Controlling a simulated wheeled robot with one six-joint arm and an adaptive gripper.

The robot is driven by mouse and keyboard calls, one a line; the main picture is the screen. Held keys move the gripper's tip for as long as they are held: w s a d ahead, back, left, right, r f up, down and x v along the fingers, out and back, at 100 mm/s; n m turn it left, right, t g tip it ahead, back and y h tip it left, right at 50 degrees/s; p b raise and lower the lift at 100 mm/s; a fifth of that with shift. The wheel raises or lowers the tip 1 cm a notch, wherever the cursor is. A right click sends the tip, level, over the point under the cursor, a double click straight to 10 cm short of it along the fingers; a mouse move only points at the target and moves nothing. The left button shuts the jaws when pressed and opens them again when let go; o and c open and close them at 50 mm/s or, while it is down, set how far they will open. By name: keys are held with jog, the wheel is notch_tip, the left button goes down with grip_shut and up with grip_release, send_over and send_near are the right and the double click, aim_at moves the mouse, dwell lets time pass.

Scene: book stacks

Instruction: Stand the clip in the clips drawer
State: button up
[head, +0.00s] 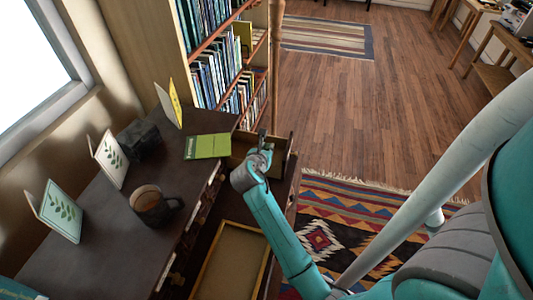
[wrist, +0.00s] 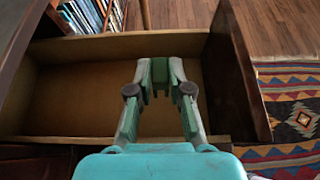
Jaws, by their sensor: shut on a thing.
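My gripper (head: 263,151) is over an open drawer (head: 280,146) at the far end of the dark desk. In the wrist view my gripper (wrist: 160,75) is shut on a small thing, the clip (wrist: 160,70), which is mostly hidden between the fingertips. Its shape is hard to make out. Below the fingers, the same drawer (wrist: 75,100) shows a bare brown floor and pale walls. No label on it is readable.
A second open drawer (head: 205,272) with a light floor is nearer. A bookcase (head: 215,70) stands behind; a patterned rug (head: 345,225) lies right.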

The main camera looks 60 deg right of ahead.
jog(key=shift+a+f, duration=0.1)
jog(key=shift+f, duration=1.25)
jog(key=shift+f, duration=0.15)
jog(key=o, duration=0.8)
jog(key=shift+c, duration=0.2)
jog(key=shift+a+r, duration=0.1)
jog(key=shift+r, duration=0.15)
jog(key=v, duration=1.1)
jog(key=shift+s+a+r, duration=0.2)
jog(key=shift+a, duration=0.1)
